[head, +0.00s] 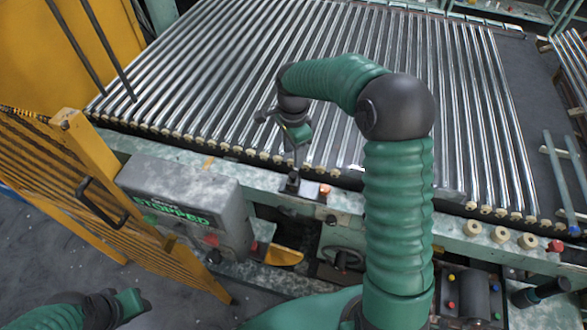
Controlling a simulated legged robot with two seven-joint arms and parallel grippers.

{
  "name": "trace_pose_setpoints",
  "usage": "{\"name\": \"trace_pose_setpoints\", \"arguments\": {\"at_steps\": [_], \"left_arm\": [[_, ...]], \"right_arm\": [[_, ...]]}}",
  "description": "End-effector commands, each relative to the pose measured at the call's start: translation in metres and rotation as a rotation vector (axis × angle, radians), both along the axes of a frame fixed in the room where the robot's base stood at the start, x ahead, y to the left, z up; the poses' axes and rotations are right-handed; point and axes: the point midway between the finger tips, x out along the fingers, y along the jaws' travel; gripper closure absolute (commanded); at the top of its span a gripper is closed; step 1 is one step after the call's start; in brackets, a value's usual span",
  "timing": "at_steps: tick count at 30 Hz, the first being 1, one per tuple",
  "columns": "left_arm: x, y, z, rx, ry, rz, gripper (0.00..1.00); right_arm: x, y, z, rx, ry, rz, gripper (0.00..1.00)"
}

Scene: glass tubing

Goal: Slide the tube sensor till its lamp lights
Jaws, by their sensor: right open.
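A small dark block with a thin upright part, which looks like the tube sensor (293,183), sits on the pale green front rail (230,178) of the tube bed. A small red cap (324,190) is just right of it; I cannot tell if it is a lamp or lit. My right gripper (292,142) is open and points down just above the sensor; whether they touch is unclear. My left gripper (131,303) is low at the bottom left, far from the rail, and its jaws cannot be made out.
Rows of glass tubes (230,80) lie behind the rail. A grey box (180,200) reading "STOPPED" stands left of the sensor. A yellow folding guard (90,180) is at the left. Several round knobs (500,235) line the rail's right end.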

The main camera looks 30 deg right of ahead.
Motion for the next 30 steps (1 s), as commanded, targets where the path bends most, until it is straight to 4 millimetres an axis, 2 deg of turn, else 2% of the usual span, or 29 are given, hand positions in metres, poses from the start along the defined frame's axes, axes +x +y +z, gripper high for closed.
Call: {"name": "trace_pose_setpoints", "arguments": {"at_steps": [3, 9, 15, 21, 23, 30], "left_arm": [[0.000, 0.000, 0.006, 0.000, 0.000, 0.000, 0.64], [0.000, 0.000, 0.012, 0.000, 0.000, 0.000, 0.64], [0.000, 0.000, 0.013, 0.000, 0.000, 0.000, 0.64], [0.000, 0.000, 0.013, 0.000, 0.000, 0.000, 0.64], [0.000, 0.000, 0.013, 0.000, 0.000, 0.000, 0.64], [0.000, 0.000, 0.013, 0.000, 0.000, 0.000, 0.64]], "right_arm": [[-0.002, 0.000, -0.031, 0.003, 0.006, 0.000, 0.54], [-0.002, 0.000, -0.074, 0.002, 0.002, 0.000, 0.54], [-0.001, 0.000, -0.091, 0.000, 0.000, 0.000, 0.54], [-0.001, 0.000, -0.091, 0.000, -0.001, 0.000, 0.54], [-0.001, 0.000, -0.091, 0.000, -0.001, 0.000, 0.59], [-0.001, 0.000, -0.091, 0.000, 0.000, 0.000, 0.91]]}}
